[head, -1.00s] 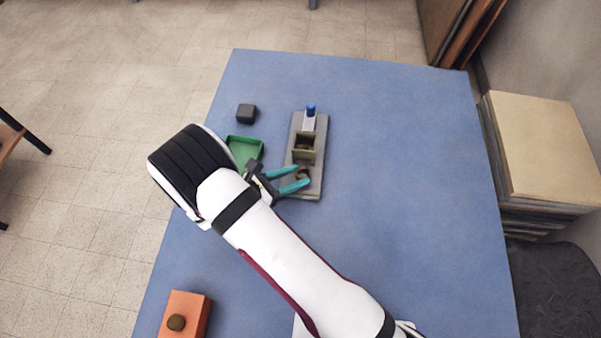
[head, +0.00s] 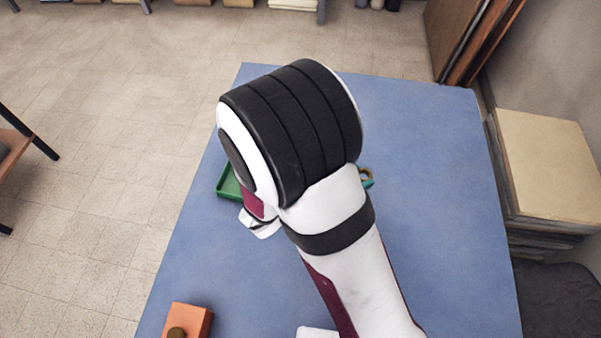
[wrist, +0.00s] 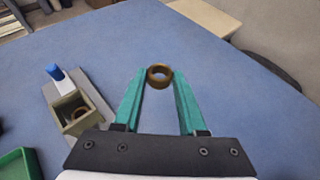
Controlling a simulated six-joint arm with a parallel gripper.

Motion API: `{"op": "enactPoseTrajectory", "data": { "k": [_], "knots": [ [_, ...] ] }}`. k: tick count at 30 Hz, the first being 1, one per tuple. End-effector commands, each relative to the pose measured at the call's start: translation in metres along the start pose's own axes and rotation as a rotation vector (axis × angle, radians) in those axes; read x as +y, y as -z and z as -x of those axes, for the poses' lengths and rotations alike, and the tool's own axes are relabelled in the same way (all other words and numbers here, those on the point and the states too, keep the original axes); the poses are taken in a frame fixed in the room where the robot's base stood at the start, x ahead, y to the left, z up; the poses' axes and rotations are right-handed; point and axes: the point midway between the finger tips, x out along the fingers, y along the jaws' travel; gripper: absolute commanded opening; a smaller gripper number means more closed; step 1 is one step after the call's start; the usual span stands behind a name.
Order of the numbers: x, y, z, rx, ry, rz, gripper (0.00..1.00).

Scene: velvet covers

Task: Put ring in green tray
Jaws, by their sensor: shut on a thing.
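A brown-gold ring (wrist: 159,70) is held between the teal fingertips of my gripper (wrist: 158,80) in the wrist view. The ring also shows in the head view (head: 367,171), just right of my arm, with a bit of teal finger. It appears lifted above the blue table. The green tray (head: 228,184) is left of my arm in the head view, partly hidden by it. In the wrist view only a corner of the tray (wrist: 17,163) shows at lower left, well apart from the ring.
A grey base (wrist: 98,88) with an open square box (wrist: 75,122) and a blue-topped post (wrist: 55,72) stands left of my gripper. An orange block (head: 192,317) with a dark knob is at the table's front left. The table's right side (head: 440,200) is clear.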

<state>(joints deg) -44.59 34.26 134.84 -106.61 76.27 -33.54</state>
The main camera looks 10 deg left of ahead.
Motion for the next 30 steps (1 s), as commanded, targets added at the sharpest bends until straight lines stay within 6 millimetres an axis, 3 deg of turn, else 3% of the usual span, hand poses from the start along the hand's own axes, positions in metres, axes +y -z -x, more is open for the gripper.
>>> {"op": "enactPoseTrajectory", "data": {
  "k": [2, 5, 15, 19, 27, 30],
  "knots": [
    [0.003, 0.0, 0.0, 0.001, -0.012, 0.005, 0.0],
    [0.023, 0.004, 0.002, 0.005, -0.074, 0.031, 0.0],
    [0.141, 0.031, 0.036, 0.006, -0.469, 0.223, 0.0],
    [0.163, 0.042, 0.048, 0.001, -0.537, 0.259, 0.0],
    [0.212, 0.113, 0.084, 0.0, -0.543, 0.262, 0.0],
    [0.224, 0.131, 0.093, 0.001, -0.541, 0.261, 0.0]
  ]
}}
